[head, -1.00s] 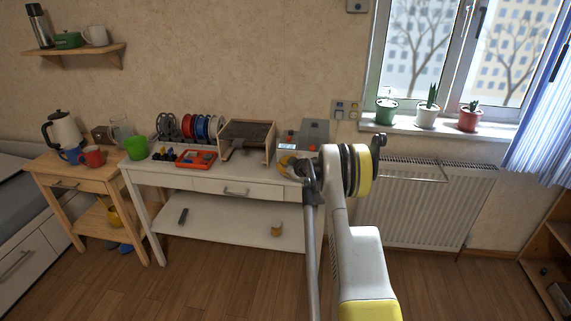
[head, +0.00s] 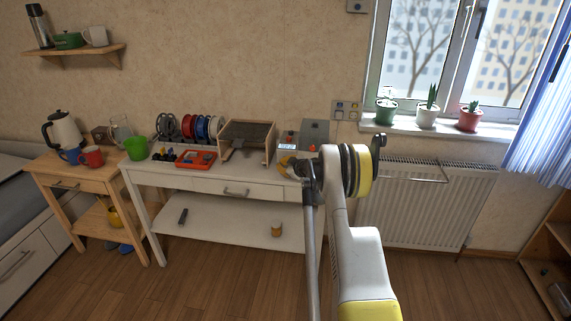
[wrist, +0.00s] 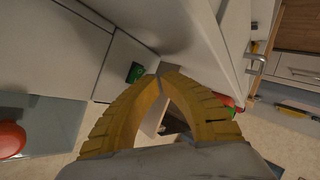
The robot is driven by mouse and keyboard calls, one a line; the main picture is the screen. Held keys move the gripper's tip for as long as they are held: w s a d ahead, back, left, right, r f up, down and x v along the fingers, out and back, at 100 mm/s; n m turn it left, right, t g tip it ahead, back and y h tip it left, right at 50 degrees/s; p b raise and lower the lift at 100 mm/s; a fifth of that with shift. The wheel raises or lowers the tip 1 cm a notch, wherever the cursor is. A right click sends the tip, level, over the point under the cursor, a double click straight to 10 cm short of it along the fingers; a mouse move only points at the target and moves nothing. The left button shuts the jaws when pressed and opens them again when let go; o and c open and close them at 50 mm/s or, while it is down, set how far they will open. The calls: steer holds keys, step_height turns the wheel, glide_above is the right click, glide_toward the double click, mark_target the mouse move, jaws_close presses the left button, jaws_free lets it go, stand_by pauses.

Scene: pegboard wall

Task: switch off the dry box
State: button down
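In the wrist view a small green switch (wrist: 135,72) in a dark frame sits on a pale panel (wrist: 122,58), just left of my fingertips. I take this panel to be part of the dry box, but cannot be sure. My gripper (wrist: 161,72) has its two yellow fingers brought together at the tips, with nothing between them. The tips look close to the panel; contact cannot be told. In the head view my gripper (head: 287,162) is over the right end of the white table, in front of a grey box (head: 315,131) that my arm partly hides.
A small device with a display (head: 288,139) stands left of the grey box. A wooden-sided tray (head: 268,150) and an orange tray (head: 196,159) are further left on the white table (head: 160,180). A red round button (wrist: 10,140) shows at the wrist view's left edge.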

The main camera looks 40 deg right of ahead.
steer(key=shift+d+f, duration=0.1)
steer(key=shift+w+d+f+b, duration=0.1)
steer(key=shift+w+d+b, duration=0.15)
steer(key=shift+b, duration=0.1)
steer(key=shift+w+d+f, duration=0.1)
steer(key=shift+w+d, duration=0.1)
stand_by(0.7)
steer(key=shift+s+a, duration=0.1)
steer(key=shift+s+a+r, duration=0.3)
steer(key=shift+s+a, duration=0.05)
steer(key=shift+a, duration=0.1)
stand_by(0.3)
steer(key=shift+s+a+r, duration=0.55)
steer(key=shift+s+a, duration=0.2)
steer(key=shift+a, duration=0.1)
steer(key=shift+s+a+r, duration=0.5)
steer(key=shift+s+a, duration=0.25)
steer(key=shift+a, duration=0.1)
steer(key=shift+r, duration=0.1)
